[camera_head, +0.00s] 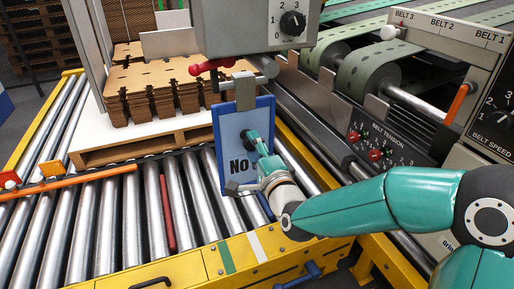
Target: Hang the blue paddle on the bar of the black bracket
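The blue paddle (230,125) is upright in the middle of the view, with a blue rim and black letters "NO" partly covered by my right gripper. A flat grey-olive strap (244,92) stands at its top edge and reaches up to a short grey bar (262,66) under the grey control box. I cannot tell whether the strap hooks over the bar. The black bracket is not clearly made out. My teal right gripper (250,138) is against the paddle's face; its fingertips are too small to show whether they hold it. My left gripper is not in view.
A red handle (211,66) sticks out left of the bar. Roller conveyor (130,215) with a yellow frame runs below. A pallet (150,143) with stacked brown cardboard blanks (150,90) stands at left. Belt machinery (400,120) with knobs fills the right side.

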